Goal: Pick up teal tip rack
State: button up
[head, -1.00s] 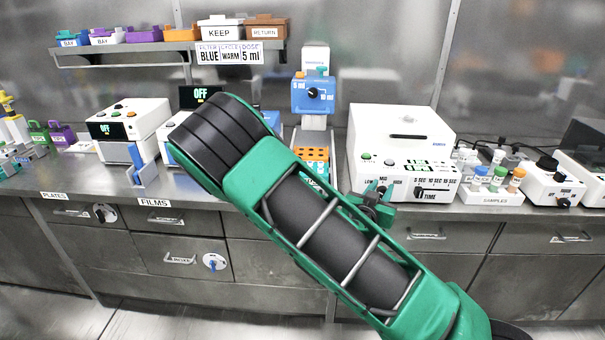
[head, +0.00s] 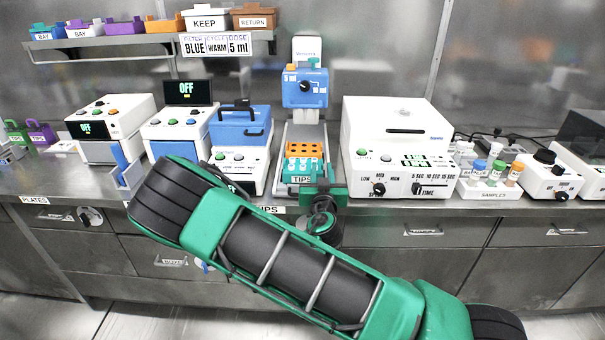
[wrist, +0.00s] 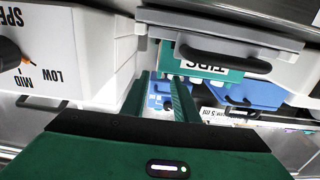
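The white device with SPIN and TIME controls (head: 393,150) stands close on the right; its side fills the wrist view's left. A white machine with a blue lidded box (head: 240,128) stands left of the dispenser (head: 305,90). Drawers with handles (head: 423,231) lie below the bench.

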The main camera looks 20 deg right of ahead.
aim_at(322, 166)
jog(key=shift+f+x, duration=0.2)
jog(key=shift+x, duration=2.4)
grip_shut()
